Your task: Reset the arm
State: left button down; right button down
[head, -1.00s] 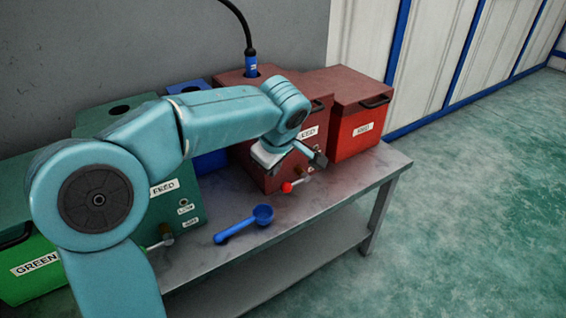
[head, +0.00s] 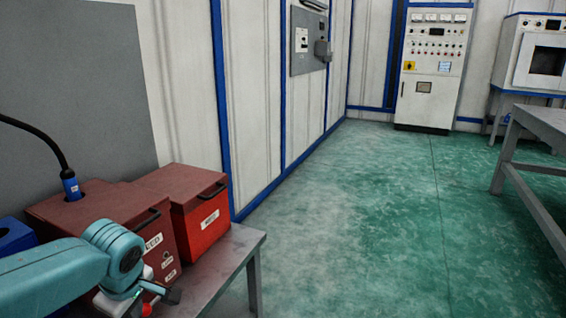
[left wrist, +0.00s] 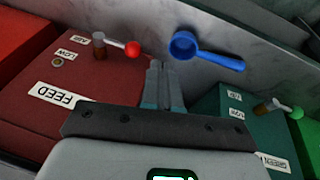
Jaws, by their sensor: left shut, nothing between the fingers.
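My left arm comes in at the lower left of the head view. Its gripper (head: 150,300) is low in front of the dark red feed box (head: 85,218), partly cut by the frame's bottom edge. In the left wrist view the same gripper (left wrist: 158,68) has its fingers together and empty. It points between the red-knobbed lever (left wrist: 132,48) on the red feed box and a blue scoop (left wrist: 205,52) lying on the bench. The scoop is apart from the fingers. My right gripper is in neither view.
A brighter red box (head: 205,235) stands at the bench's (head: 240,250) right end. A black hose (head: 35,130) enters the feed box's top. A green feed box (left wrist: 235,125) shows in the wrist view. Open floor (head: 370,220) leads to a control cabinet (head: 432,65) and another table (head: 545,125).

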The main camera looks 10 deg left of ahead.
pick_arm(q)
jog(key=s+d+f+m+g+h, duration=0.1)
jog(key=d+f+m+h, duration=0.25)
jog(key=d+f, duration=0.65)
jog(key=s+d+f+m+h, duration=0.2)
jog(key=d+f+m, duration=0.3)
jog(key=f, duration=0.8)
jog(key=s+d+f+m+g+h, duration=0.1)
jog(key=s+d+f+m, duration=0.5)
jog(key=s+f, duration=0.75)
notch_tip(320, 180, up, 30)
jog(key=d+p, duration=0.1)
jog(key=p, duration=2.9)
jog(key=shift+d+r, duration=0.15)
jog(key=shift+d, duration=0.15)
jog(key=shift+a+n, duration=0.1)
jog(key=shift+n, duration=0.25)
